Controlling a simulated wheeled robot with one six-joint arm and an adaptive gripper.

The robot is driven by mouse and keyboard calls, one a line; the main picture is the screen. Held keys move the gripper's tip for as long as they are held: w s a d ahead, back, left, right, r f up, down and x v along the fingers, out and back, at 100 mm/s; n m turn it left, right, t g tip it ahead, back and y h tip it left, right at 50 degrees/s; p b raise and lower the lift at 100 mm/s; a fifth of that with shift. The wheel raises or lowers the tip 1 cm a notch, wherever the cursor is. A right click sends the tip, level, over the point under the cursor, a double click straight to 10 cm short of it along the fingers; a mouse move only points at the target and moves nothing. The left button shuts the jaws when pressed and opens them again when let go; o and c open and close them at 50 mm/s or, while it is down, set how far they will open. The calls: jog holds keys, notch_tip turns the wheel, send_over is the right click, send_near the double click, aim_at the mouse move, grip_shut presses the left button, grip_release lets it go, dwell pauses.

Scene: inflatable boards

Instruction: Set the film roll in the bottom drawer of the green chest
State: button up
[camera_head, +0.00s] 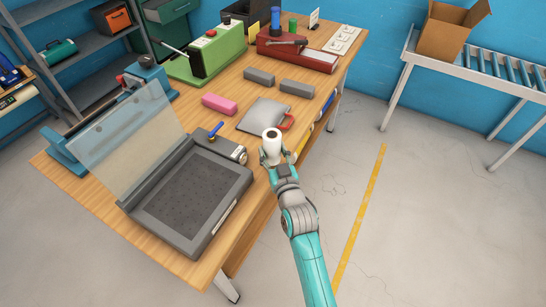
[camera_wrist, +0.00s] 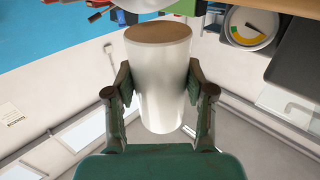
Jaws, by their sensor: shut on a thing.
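The film roll (camera_head: 272,146) is a white cylinder with a dark core end, held upright at the end of my arm. My gripper (camera_head: 276,158) is shut on it. In the wrist view the roll (camera_wrist: 158,65) stands between the two fingers of my gripper (camera_wrist: 158,88), its brown end at the top. A dark green chest (camera_head: 172,12) shows at the top left behind the table, far from my gripper and cut off by the picture's edge. Its bottom drawer cannot be made out clearly.
The wooden table (camera_head: 258,162) carries a grey machine with a clear lid (camera_head: 125,135), a pink block (camera_head: 219,104), grey blocks, a grey pouch (camera_head: 264,114) and a green machine (camera_head: 209,55). Grey shelves (camera_head: 75,60) stand left. A roller conveyor (camera_head: 480,75) stands right. Floor beside the table is clear.

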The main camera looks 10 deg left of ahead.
jog(key=shift+f, duration=1.2)
jog(key=shift+f, duration=0.1)
jog(key=o, duration=1.3)
jog(key=shift+f, duration=0.1)
jog(key=shift+s, duration=0.15)
jog(key=v, duration=1.1)
jog(key=shift+s+d+r, duration=0.25)
jog(key=shift+s, duration=0.05)
jog(key=shift+f, duration=0.1)
